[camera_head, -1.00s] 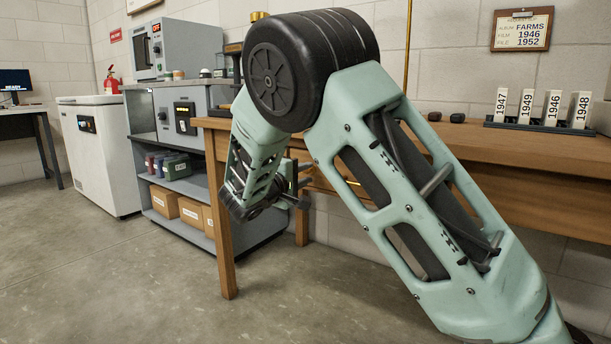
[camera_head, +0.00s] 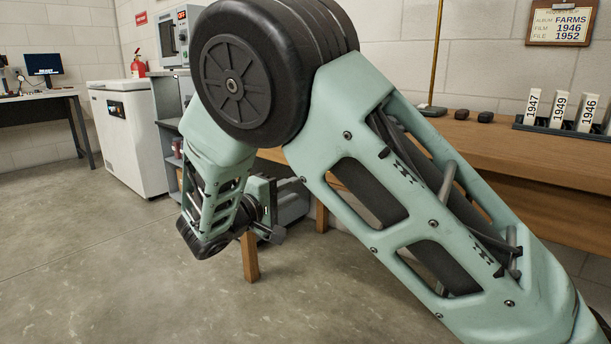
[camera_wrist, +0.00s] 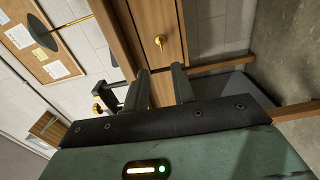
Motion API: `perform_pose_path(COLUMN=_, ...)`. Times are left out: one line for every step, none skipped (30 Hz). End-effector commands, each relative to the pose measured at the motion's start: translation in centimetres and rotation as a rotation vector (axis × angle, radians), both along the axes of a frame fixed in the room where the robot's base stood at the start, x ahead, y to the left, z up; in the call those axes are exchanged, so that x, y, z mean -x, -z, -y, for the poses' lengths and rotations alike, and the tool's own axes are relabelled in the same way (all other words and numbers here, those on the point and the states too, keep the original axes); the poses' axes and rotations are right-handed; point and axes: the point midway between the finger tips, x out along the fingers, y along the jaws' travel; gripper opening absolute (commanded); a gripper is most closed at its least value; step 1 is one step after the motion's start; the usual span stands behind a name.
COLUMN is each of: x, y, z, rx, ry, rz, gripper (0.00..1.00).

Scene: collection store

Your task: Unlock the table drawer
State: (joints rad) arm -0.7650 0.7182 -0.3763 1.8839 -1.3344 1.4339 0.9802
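The wooden table (camera_head: 520,155) stands along the wall, and much of its front is hidden behind my arm in the head view. In the wrist view a wooden drawer front (camera_wrist: 141,22) appears tilted, with a small brass key or knob (camera_wrist: 160,41) on it; I cannot tell which. My gripper (camera_wrist: 160,82) is open and empty. Its two dark fingers point toward the drawer front, with the brass piece beyond the gap and apart from them. In the head view my gripper (camera_head: 273,210) is partly hidden, near the table's left end. The lock's state cannot be told.
Card stands (camera_head: 558,110) in a dark rack and several small dark objects sit on the tabletop. A white chest freezer (camera_head: 130,145) and grey shelving stand at left. Another brass piece (camera_wrist: 97,108) shows left of the fingers. The floor at front left is clear.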

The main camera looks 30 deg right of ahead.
Motion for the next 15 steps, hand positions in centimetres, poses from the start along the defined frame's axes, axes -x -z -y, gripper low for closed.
perform_pose_path(x=0.2, y=-0.2, z=-0.8, rx=0.0, ry=-0.003, rz=-0.001, gripper=0.25)
perform_pose_path(x=0.3, y=-0.2, z=-1.1, rx=0.001, ry=-0.003, rz=-0.001, gripper=0.25)
perform_pose_path(x=0.5, y=-0.2, z=-1.5, rx=0.001, ry=-0.002, rz=-0.001, gripper=0.25)
perform_pose_path(x=0.6, y=-0.1, z=-1.7, rx=0.001, ry=-0.001, rz=0.0, gripper=0.25)
perform_pose_path(x=0.6, y=-0.1, z=-1.9, rx=0.001, ry=-0.001, rz=0.0, gripper=0.25)
perform_pose_path(x=0.7, y=-0.1, z=-2.1, rx=0.0, ry=-0.001, rz=0.0, gripper=0.25)
perform_pose_path(x=0.8, y=-0.1, z=-2.2, rx=0.0, ry=-0.001, rz=0.0, gripper=0.25)
perform_pose_path(x=0.8, y=0.0, z=-2.3, rx=0.0, ry=-0.001, rz=0.0, gripper=0.25)
perform_pose_path(x=0.8, y=0.0, z=-2.3, rx=0.0, ry=-0.001, rz=0.0, gripper=0.25)
perform_pose_path(x=0.8, y=0.0, z=-2.4, rx=0.0, ry=-0.001, rz=0.0, gripper=0.25)
perform_pose_path(x=0.8, y=0.0, z=-2.4, rx=0.0, ry=-0.001, rz=0.0, gripper=0.25)
perform_pose_path(x=0.8, y=0.0, z=-2.4, rx=0.0, ry=-0.001, rz=0.0, gripper=0.25)
perform_pose_path(x=0.8, y=0.0, z=-2.3, rx=0.0, ry=-0.001, rz=0.0, gripper=0.25)
perform_pose_path(x=0.8, y=0.0, z=-2.3, rx=0.0, ry=-0.001, rz=0.0, gripper=0.25)
perform_pose_path(x=0.8, y=0.0, z=-2.3, rx=0.0, ry=-0.001, rz=0.0, gripper=0.25)
